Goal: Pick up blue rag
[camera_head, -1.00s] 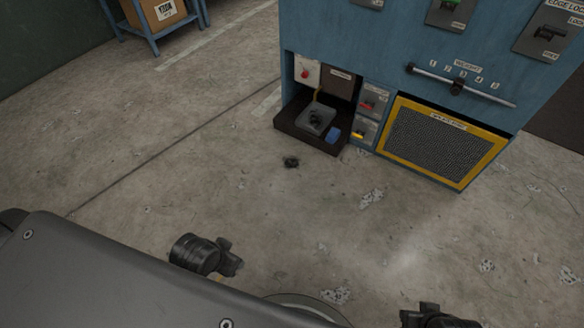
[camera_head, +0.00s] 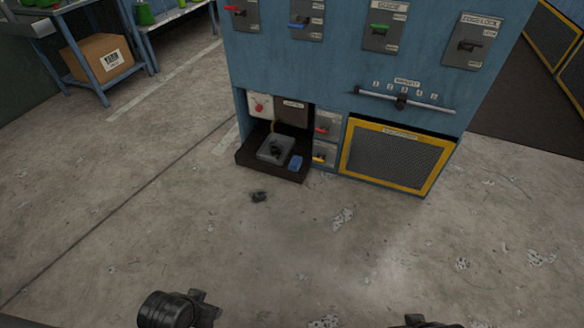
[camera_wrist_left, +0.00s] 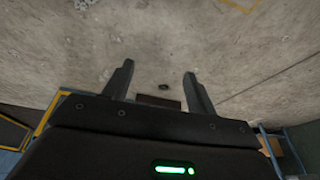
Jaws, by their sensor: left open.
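The blue rag (camera_head: 296,163) is a small blue patch on the front right of a dark tray (camera_head: 250,163) low in the blue machine. A grey block with a black knob (camera_head: 275,150) is beside it on the tray. My left gripper (camera_head: 205,308) is low in the head view, well apart from the rag. In the left wrist view its two fingers (camera_wrist_left: 160,75) are spread with nothing between them, and I cannot make out the rag there. My right gripper (camera_head: 425,322) barely shows at the bottom edge; its fingers are not clear.
The blue machine (camera_head: 300,70) has levers, a slider (camera_head: 402,103) and a yellow-framed grille (camera_head: 395,155). A small dark object (camera_head: 258,197) lies on the floor before the tray. A blue rack with a cardboard box (camera_head: 97,58) stands back left. The concrete floor between is mostly open.

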